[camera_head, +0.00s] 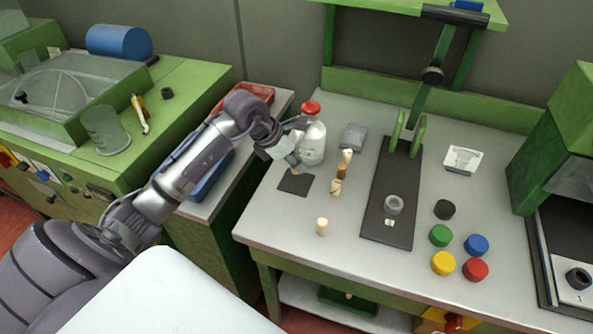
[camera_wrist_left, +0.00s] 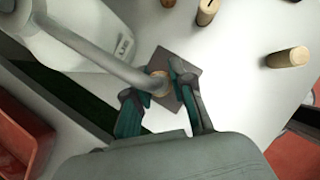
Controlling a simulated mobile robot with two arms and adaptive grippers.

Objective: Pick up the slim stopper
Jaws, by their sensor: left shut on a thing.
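My left gripper (camera_head: 294,166) is over the small dark mat (camera_head: 295,185) on the grey worktop, beside the white bottle with a red cap (camera_head: 312,138). In the left wrist view its fingers (camera_wrist_left: 156,84) are shut on a round-topped cork stopper (camera_wrist_left: 160,81), with the dark mat (camera_wrist_left: 187,58) around and behind it. I cannot tell whether the held stopper touches the mat. Other stoppers stand to the right: a pale one (camera_head: 322,226) near the front, one (camera_head: 336,188) marked dark on top, a brown one (camera_head: 342,171) and another (camera_head: 347,156). My right gripper is not in view.
A black press base (camera_head: 388,200) with a green lever stands right of the stoppers. Several coloured caps, including a yellow one (camera_head: 443,263), lie at the front right. A red tray (camera_head: 246,95) is behind the arm. The worktop's front left is clear.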

